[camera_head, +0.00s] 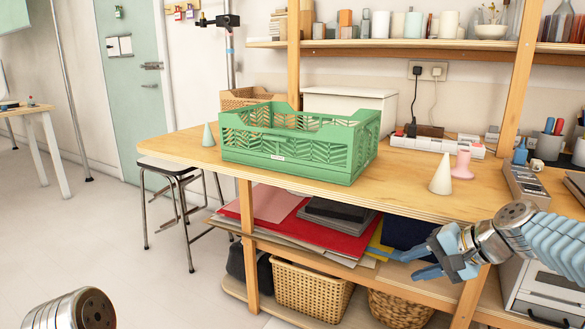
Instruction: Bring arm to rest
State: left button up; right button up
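My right arm (545,240) comes in from the right edge, in front of the workbench. Its gripper (392,262) has blue fingers that point left, below the tabletop's front edge. The fingers look apart, with nothing between them. A rounded metal part of my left arm (62,311) shows at the bottom left corner. My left gripper is not in the picture.
A green crate (300,165) stands on the wooden workbench (415,180), with white cones (441,176) (208,136) on either side. Below are folders (335,235) and a wicker basket (312,292). A stool (170,168) stands left. The floor at lower left is clear.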

jog(key=s+a+f+n+g+h+p, duration=0.1)
jog(key=a+f+g+h, duration=0.15)
jog(key=f, duration=1.05)
jog(key=s+a+f+n+g+h+p, duration=0.1)
jog(key=a+f, duration=0.2)
jog(key=f, duration=1)
jog(key=s+a+f+n+g+p, duration=0.1)
jog(key=s+a+f+n, duration=0.1)
jog(key=s+a+f, duration=0.3)
jog(key=s+a+f+n+g+p, duration=0.1)
jog(key=s+a+f+n, duration=0.2)
jog(key=s+f, duration=0.7)
jog(key=s+a+y, duration=0.1)
jog(key=s+a, duration=0.1)
jog(key=shift+s+a+p, duration=0.3)
jog(key=shift+s+a, duration=0.05)
